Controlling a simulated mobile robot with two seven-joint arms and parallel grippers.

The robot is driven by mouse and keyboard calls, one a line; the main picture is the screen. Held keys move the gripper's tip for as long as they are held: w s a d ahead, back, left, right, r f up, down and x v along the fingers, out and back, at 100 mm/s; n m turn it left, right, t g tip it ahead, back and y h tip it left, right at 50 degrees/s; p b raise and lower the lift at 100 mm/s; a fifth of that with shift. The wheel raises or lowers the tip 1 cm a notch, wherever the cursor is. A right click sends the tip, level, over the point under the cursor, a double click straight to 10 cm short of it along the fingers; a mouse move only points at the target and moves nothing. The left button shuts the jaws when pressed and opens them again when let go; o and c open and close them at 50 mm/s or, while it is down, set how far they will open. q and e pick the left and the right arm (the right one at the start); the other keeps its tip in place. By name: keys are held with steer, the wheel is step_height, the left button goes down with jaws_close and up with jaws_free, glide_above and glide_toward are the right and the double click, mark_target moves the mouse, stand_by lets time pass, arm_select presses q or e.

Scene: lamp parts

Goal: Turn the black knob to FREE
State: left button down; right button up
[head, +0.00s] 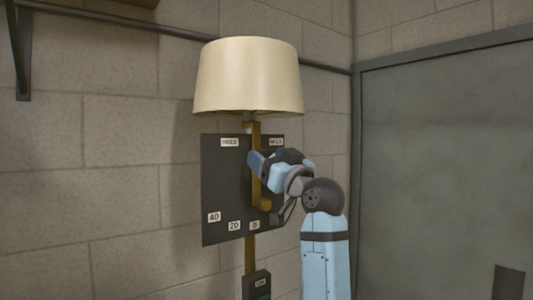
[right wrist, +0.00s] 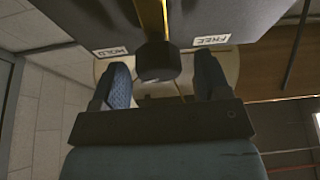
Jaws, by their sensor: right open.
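The black knob (right wrist: 158,61) shows in the right wrist view, on the dark panel (right wrist: 75,18) at the brass rod. The label FREE (right wrist: 211,40) is to its right there, and HOLD (right wrist: 117,52) to its left. My right gripper (right wrist: 161,68) is open, with one blue finger on each side of the knob. Gaps show between the fingers and the knob. In the head view my right gripper (head: 280,158) is in front of the panel's upper right and hides the knob. Which label the knob points to cannot be told. My left gripper is not in view.
A cream lampshade (head: 249,78) is just above the panel. Labels 40, 20 and 0 sit along the panel's lower part. A small dark box (head: 256,284) is below.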

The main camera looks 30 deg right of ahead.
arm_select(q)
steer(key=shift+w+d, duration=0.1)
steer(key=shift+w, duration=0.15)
arm_select(e)
steer(key=shift+w+a+r, duration=0.1)
steer(key=shift+w+r, duration=0.05)
steer(key=shift+w, duration=0.4)
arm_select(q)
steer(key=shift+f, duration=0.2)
arm_select(e)
steer(key=shift+w, duration=0.1)
steer(key=c, duration=0.9)
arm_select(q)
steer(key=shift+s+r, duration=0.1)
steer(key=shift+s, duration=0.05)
